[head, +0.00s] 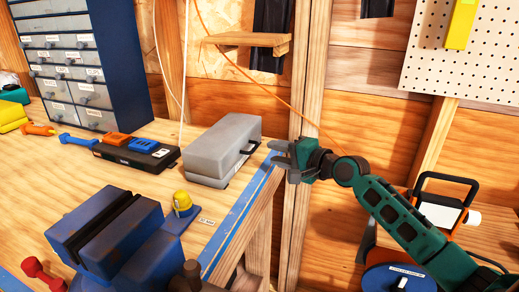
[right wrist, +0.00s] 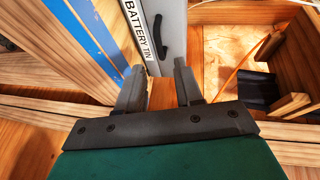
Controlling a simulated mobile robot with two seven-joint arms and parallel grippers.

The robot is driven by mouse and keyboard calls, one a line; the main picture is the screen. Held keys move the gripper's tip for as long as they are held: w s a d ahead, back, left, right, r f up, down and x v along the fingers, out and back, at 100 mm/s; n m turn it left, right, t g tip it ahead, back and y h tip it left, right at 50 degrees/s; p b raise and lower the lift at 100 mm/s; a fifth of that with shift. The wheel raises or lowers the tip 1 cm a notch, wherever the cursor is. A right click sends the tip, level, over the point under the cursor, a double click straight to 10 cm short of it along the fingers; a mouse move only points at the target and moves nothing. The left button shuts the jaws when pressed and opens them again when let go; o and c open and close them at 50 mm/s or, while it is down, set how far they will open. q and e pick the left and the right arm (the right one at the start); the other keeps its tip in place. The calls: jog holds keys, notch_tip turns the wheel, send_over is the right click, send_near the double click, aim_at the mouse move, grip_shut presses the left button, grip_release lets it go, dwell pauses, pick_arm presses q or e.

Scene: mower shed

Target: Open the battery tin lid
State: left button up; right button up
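The battery tin (head: 222,145) is a grey box on the right part of the workbench; its lid (head: 225,132) looks closed. In the right wrist view the tin (right wrist: 172,30) shows its "BATTERY TIN" label (right wrist: 134,25) and a dark curved handle (right wrist: 158,36). My right gripper (head: 277,155) is just right of the tin's front side, at the bench edge. In the right wrist view its fingers (right wrist: 160,82) are apart with nothing between them, close below the handle and not visibly touching it. My left gripper is not in view.
A blue vise (head: 110,235), a yellow-capped item (head: 182,203) and a black case (head: 135,154) with orange pieces stand left of the tin. A blue drawer cabinet (head: 70,60) is behind. A wooden post (head: 306,80) rises close behind my right gripper; a small shelf (head: 248,41) is above.

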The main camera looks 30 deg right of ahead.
aim_at(233, 141)
jog(key=x, duration=0.7)
grip_shut()
dwell(1.4)
